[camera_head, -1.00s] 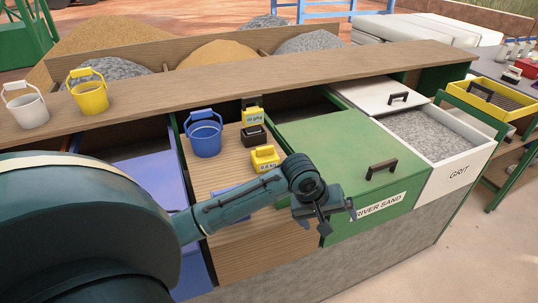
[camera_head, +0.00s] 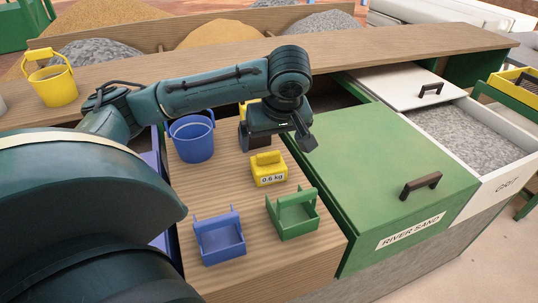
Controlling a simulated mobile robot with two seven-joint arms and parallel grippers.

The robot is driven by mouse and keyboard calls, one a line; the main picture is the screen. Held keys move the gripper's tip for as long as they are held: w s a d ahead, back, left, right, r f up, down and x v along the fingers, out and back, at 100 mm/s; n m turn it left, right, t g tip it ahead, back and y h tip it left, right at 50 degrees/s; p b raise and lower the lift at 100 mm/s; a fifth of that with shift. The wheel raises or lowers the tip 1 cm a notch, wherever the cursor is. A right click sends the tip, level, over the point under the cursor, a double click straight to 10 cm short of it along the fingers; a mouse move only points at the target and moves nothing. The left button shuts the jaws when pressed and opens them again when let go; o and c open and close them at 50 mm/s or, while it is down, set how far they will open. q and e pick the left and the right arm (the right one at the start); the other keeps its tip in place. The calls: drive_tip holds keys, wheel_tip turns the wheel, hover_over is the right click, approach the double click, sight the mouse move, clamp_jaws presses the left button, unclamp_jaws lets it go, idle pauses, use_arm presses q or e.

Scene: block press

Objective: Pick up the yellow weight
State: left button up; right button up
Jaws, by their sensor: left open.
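The yellow weight (camera_head: 268,172), labelled 0.6 kg, stands upright on the wooden worktop with its handle on top. My left gripper (camera_head: 275,140) is open, its fingers apart and pointing down. It appears just behind and above the weight's handle in the picture, with nothing seen between the fingers. I cannot tell the exact gap in depth. The weight is not covered by the gripper. My right gripper is not in view.
A blue bucket (camera_head: 192,138) stands left of the gripper. A yellow device is mostly hidden behind the gripper. The green river sand lid (camera_head: 385,170) is at right.

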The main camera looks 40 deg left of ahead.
sight(269, 158)
use_arm(q)
drive_tip(key=b+x, duration=0.1)
drive_tip(key=x, duration=0.5)
drive_tip(key=shift+f, duration=0.1)
drive_tip(key=shift+w+b+x, duration=0.2)
drive_tip(key=shift+b+x, duration=0.4)
drive_tip(key=shift+x, duration=2.45)
drive_tip(key=c, duration=1.5)
